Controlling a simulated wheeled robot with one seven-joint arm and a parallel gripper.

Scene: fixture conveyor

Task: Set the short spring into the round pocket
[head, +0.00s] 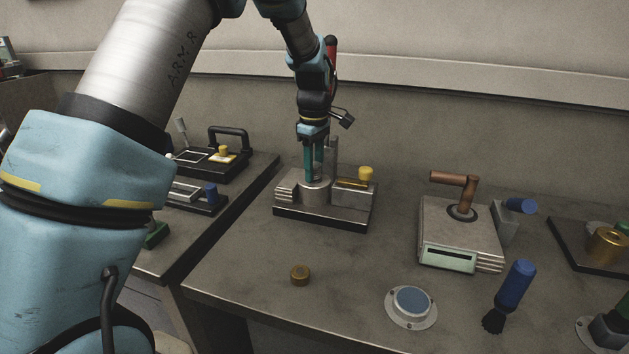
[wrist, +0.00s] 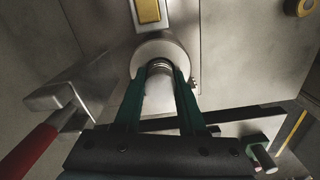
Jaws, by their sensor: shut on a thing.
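My gripper (head: 314,176) points down over the fixture (head: 350,215) on the table. In the wrist view its two teal fingers (wrist: 160,80) are shut on the short spring (wrist: 159,69), a small pale metal ring shape. The round pocket is in a grey metal cylinder (head: 315,193) on the fixture. In the wrist view the cylinder's rim (wrist: 148,51) surrounds the spring and the fingertips. The fingers hide much of the spring, and I cannot tell how deep it sits or whether it touches the pocket.
A yellow knob (head: 365,173) stands on the fixture's right block. A red-handled lever (wrist: 28,152) lies at left in the wrist view. A brass ring (head: 300,275), a blue round button (head: 411,300), a brush (head: 512,290) and a box with a brown handle (head: 460,235) are nearby.

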